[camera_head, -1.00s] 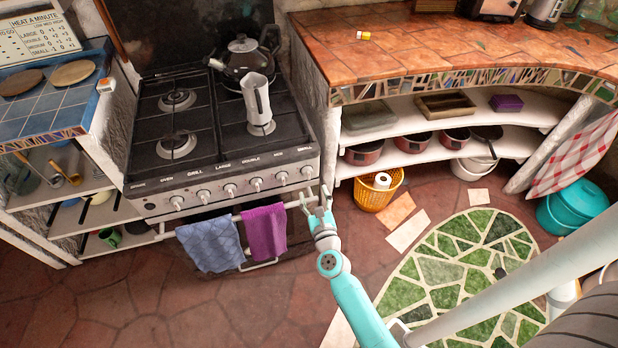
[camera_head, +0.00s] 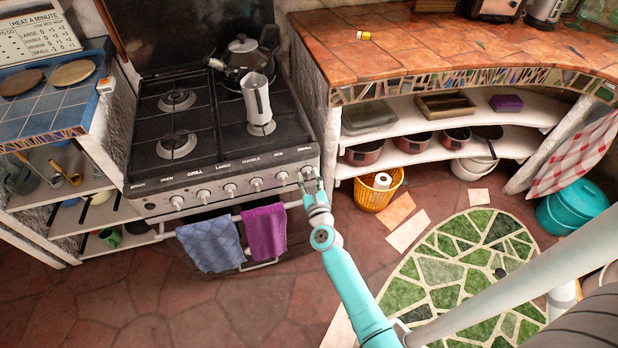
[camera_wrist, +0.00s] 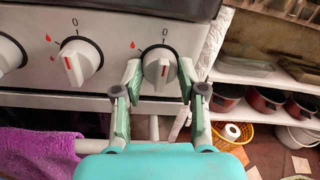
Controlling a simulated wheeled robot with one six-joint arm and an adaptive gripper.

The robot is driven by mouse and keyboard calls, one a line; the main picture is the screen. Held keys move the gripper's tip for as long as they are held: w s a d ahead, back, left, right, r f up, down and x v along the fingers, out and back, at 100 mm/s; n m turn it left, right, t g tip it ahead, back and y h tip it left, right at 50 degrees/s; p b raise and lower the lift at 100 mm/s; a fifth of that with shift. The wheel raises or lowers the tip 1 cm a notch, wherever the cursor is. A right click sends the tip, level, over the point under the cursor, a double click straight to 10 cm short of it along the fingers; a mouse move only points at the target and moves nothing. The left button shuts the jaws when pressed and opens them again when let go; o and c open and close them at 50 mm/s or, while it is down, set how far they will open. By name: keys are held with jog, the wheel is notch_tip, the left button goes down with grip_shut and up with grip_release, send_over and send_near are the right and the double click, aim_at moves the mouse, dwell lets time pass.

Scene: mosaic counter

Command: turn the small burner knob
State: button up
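The small burner knob (camera_head: 307,171) is the rightmost knob on the stove's front panel, under the faint "SMALL" label. My gripper (camera_head: 312,179) is at this knob. In the wrist view its two fingers (camera_wrist: 159,78) are apart, one on each side of the knob's lower part. I cannot tell whether either finger touches it. The neighbouring knob (camera_wrist: 80,62) stands to the left, clear of the fingers.
A towel rail runs below the knobs, with a blue towel (camera_head: 209,243) and a purple towel (camera_head: 265,231). A kettle (camera_head: 243,58) and a grey pot (camera_head: 257,97) stand on the hob. A yellow basket (camera_head: 376,195) sits on the floor to the right.

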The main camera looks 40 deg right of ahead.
jog(key=c, duration=0.5)
jog(key=shift+n, duration=0.3)
jog(key=n, duration=0.3)
jog(key=shift+n, duration=0.4)
jog(key=n, duration=0.4)
jog(key=shift+n+t, duration=0.3)
jog(key=shift+t, duration=0.1)
jog(key=n, duration=0.5)
jog(key=shift+f+n, duration=0.1)
jog(key=shift+n, duration=0.3)
jog(key=n, duration=0.5)
jog(key=shift+n+t+y, duration=0.3)
jog(key=shift+n+y, duration=0.1)
